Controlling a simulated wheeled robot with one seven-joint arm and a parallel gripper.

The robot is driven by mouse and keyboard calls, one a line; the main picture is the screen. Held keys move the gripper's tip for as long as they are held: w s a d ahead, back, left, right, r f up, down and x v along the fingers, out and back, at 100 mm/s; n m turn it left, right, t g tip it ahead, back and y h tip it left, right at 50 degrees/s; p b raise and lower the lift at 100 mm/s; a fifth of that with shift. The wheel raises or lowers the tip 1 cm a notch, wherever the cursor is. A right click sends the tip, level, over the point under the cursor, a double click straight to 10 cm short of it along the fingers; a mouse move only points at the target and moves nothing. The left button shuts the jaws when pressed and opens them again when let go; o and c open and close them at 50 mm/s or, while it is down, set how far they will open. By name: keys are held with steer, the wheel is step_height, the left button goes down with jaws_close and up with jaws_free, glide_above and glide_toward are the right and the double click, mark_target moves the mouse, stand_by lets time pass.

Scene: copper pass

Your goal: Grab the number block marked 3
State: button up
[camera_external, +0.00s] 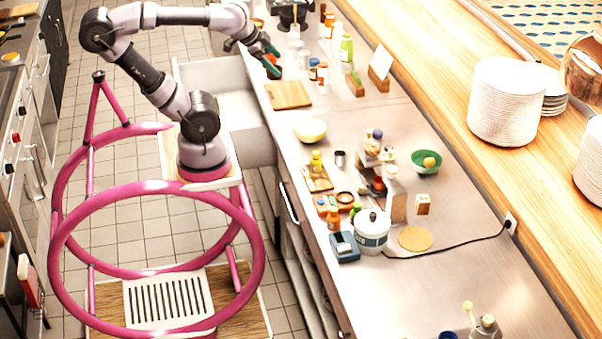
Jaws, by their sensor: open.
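My gripper (272,60), with teal fingers, is open at the end of my arm. A small tan block (422,204) with a dark mark stands on the counter to the right of the white pot. The mark is too small to read, so I cannot tell if it is a 3. My gripper is far from this block, up and to the left. No other block with a readable number shows.
A cutting board (289,95) lies below my gripper, near an open drawer (222,78). The counter's lower right is mostly clear, crossed by a black cord.

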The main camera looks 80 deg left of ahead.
steer(key=shift+o, duration=0.5)
